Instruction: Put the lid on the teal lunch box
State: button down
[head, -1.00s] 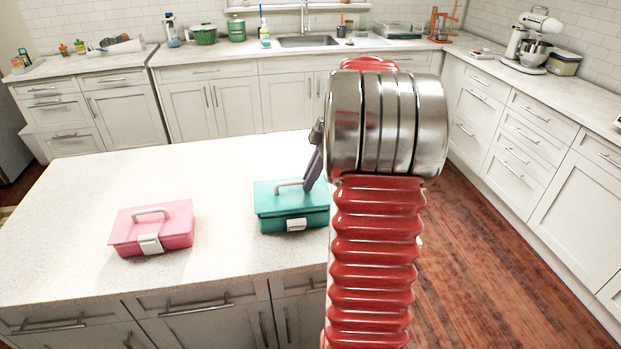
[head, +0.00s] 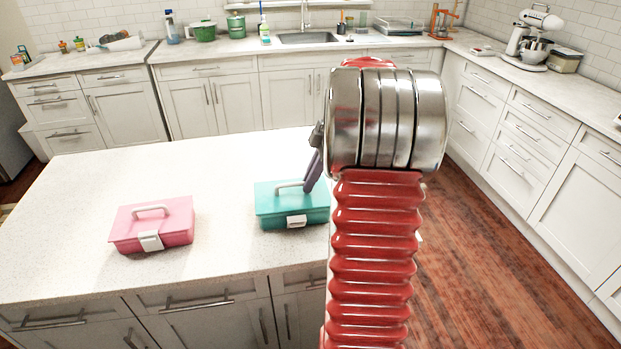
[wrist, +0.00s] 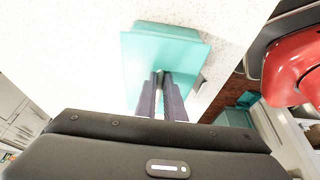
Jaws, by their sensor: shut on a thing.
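The teal lunch box (head: 290,217) stands on the white island, right of its middle, with a white clasp on its front. Its teal lid (head: 268,190) lies over the top, roughly level; I cannot tell whether it is fully seated. The lid also fills the middle of the wrist view (wrist: 150,50). My gripper (head: 307,186) reaches down from the right and is shut on the lid's handle (head: 287,184). In the wrist view my two dark fingers (wrist: 161,76) hide most of the handle. My red arm hides the island's right end.
A closed pink lunch box (head: 168,226) with a handle and white clasp stands to the left on the island (head: 90,185). Bare countertop lies between the two boxes and behind them. Counters with a sink (head: 308,39) and a stand mixer (head: 535,38) line the far walls.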

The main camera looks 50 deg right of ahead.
jog(key=shift+f, duration=0.3)
jog(key=c, duration=1.8)
grip_release()
jog(key=shift+o, duration=0.2)
jog(key=v, duration=1.3)
jog(key=shift+s+r, duration=0.15)
jog(key=shift+r, duration=0.15)
jog(key=shift+d, duration=0.1)
